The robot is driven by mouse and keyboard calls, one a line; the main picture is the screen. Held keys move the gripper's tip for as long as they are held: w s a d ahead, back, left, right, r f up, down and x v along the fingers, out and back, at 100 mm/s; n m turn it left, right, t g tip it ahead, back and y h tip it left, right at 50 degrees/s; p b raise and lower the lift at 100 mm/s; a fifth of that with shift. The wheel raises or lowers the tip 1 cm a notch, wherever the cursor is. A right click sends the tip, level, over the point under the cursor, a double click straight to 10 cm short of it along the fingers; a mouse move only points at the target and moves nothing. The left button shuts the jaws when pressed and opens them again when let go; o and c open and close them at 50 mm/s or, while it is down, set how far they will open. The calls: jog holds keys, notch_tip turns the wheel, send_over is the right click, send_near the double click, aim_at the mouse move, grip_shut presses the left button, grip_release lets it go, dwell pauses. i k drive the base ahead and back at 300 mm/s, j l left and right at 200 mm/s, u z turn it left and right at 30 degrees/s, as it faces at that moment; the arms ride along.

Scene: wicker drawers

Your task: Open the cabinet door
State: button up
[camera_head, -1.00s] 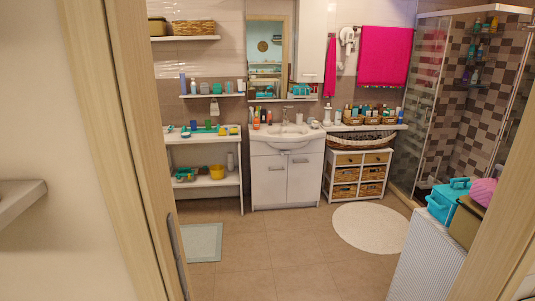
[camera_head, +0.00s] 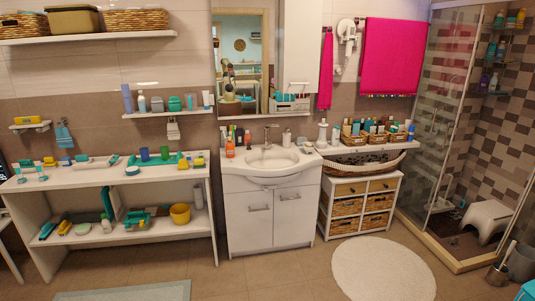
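A white sink cabinet (camera_head: 249,229) stands in the middle of the head view under the washbasin (camera_head: 273,158). It has two shut front doors, a left door (camera_head: 250,221) and a right door (camera_head: 294,214), each with a small metal handle near its top. A white wall cabinet (camera_head: 298,48) with a plain door hangs above, right of the mirror, and also looks shut. The frames do not show which cabinet is meant. My gripper is not in view.
A round white rug (camera_head: 383,268) and a flat mat (camera_head: 125,292) lie on the floor. The tiled floor (camera_head: 262,277) before the sink is clear.

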aim_at(303, 29)
jog(key=i, duration=2.1)
